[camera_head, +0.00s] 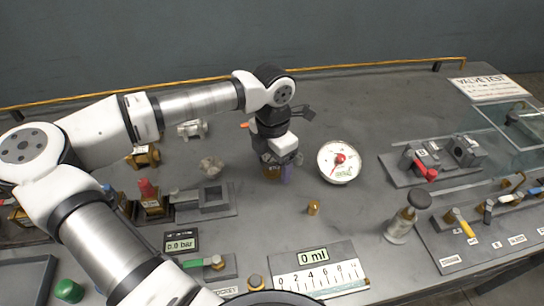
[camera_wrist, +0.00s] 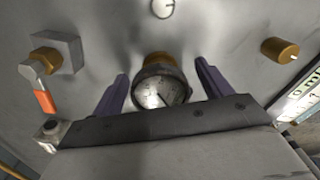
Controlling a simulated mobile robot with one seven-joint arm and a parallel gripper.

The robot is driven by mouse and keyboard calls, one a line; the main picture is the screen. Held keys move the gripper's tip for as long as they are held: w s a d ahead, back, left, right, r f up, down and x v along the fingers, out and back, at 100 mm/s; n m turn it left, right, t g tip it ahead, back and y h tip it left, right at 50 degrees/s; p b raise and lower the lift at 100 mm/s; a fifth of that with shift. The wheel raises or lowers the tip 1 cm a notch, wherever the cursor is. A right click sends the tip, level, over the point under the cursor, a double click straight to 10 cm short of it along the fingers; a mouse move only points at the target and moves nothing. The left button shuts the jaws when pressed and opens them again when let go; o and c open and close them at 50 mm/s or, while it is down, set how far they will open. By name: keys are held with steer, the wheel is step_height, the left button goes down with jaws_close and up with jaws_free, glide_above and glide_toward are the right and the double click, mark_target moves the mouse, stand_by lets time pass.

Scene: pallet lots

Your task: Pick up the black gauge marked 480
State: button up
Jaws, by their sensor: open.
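In the wrist view a small gauge (camera_wrist: 155,92) with a black rim, a pale dial and a brass part behind it sits between the fingers of my gripper (camera_wrist: 162,70). I cannot read a number on its dial. My gripper is open, with a finger on each side of the gauge; the left finger looks close to the rim. In the head view my gripper (camera_head: 279,170) points down at the table, and a brass-coloured part (camera_head: 270,173) shows at its fingers. The gauge's face is hidden there.
A larger white-faced gauge (camera_head: 340,161) lies right of my gripper. A small brass fitting (camera_head: 313,207) stands nearer the front. A valve with an orange handle (camera_wrist: 44,95) is left in the wrist view. Grey blocks (camera_head: 214,199) lie left.

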steer(key=c, duration=1.1)
steer(key=shift+c, duration=0.2)
steer(key=shift+r, duration=0.1)
